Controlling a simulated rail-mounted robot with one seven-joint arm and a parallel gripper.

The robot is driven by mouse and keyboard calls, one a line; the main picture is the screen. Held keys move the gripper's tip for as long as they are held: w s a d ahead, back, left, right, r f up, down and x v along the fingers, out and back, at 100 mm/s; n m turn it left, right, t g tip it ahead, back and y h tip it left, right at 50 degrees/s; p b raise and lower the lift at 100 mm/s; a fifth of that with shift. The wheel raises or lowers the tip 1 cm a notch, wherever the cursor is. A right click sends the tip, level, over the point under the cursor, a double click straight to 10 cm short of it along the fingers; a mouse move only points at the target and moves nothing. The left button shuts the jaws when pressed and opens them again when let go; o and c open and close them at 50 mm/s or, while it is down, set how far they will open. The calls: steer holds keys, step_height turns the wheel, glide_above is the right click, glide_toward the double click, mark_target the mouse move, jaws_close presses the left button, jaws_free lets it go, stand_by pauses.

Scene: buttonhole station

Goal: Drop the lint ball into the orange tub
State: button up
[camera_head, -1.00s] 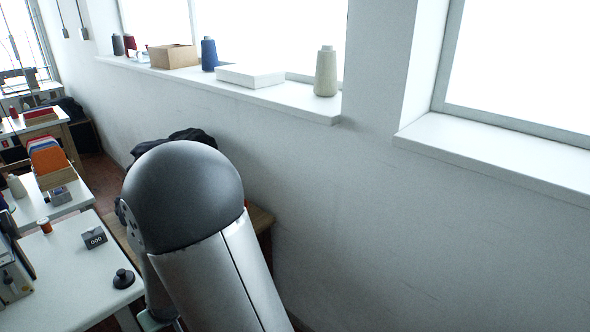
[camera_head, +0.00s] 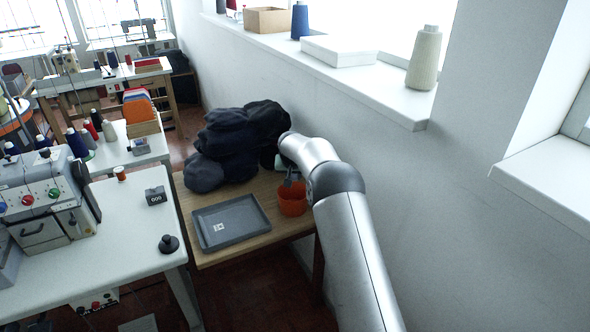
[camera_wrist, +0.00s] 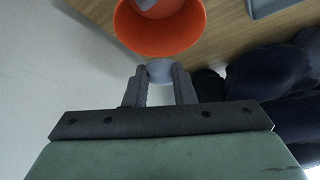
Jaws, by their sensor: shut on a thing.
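The lint ball (camera_wrist: 160,71) is a small pale grey-blue lump between my fingertips in the wrist view. My gripper (camera_wrist: 161,82) is shut on it. The orange tub (camera_wrist: 160,44) lies just beyond the ball in the wrist view, and the ball overlaps its near rim in the picture. A grey shape shows within the tub's mouth, cut by the top edge; I cannot tell what it is. In the head view the orange tub (camera_head: 292,204) stands on the wooden table, with my gripper (camera_head: 291,180) at its mouth, partly hidden by my arm. The ball cannot be made out there.
The wall (camera_head: 400,190) is close on the right. A sewing table (camera_head: 120,255) stands at left.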

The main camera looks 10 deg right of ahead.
steer(key=shift+w+d+r+m, duration=0.1)
steer(key=shift+w+d+m, duration=0.1)
steer(key=shift+w, duration=0.3)
steer(key=shift+w+d+r+m, duration=0.1)
steer(key=shift+w+d, duration=0.05)
steer(key=shift+w, duration=0.3)
step_height(320, 180, down, 6)
steer(key=shift+r+b, duration=0.1)
steer(key=shift+b, duration=1.15)
steer(key=o, duration=1)
steer(key=shift+r, duration=0.1)
steer(key=b+v, duration=0.2)
steer(key=v, duration=1.5)
steer(key=shift+s+a, duration=0.15)
